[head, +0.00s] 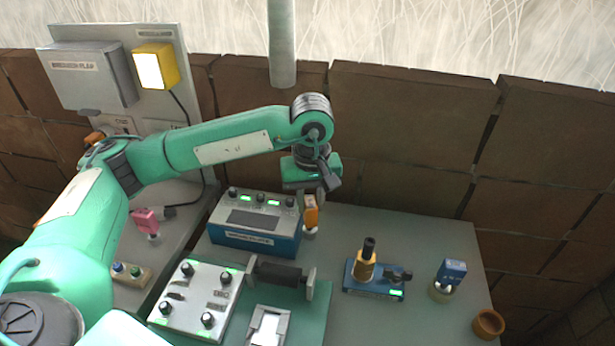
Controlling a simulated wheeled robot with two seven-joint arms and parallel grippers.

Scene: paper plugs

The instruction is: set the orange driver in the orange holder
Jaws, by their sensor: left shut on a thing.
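The orange driver (311,216) is upright at the right end of the blue box, with a pale lower part below its orange body. My left gripper (312,193) is shut on its top from above. The gripper's fingers are partly hidden by the wrist. I cannot tell whether the driver's lower end touches the table. The orange holder (488,324), a small round cup, stands at the table's right front edge, apart from the driver, and looks empty. My right gripper is not in view.
A blue box (256,224) with lit buttons stands left of the driver. A blue stand (374,280) with a yellow-and-black piece, and a blue driver (451,271) in a pale round holder, stand toward the orange holder. The back right tabletop is clear.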

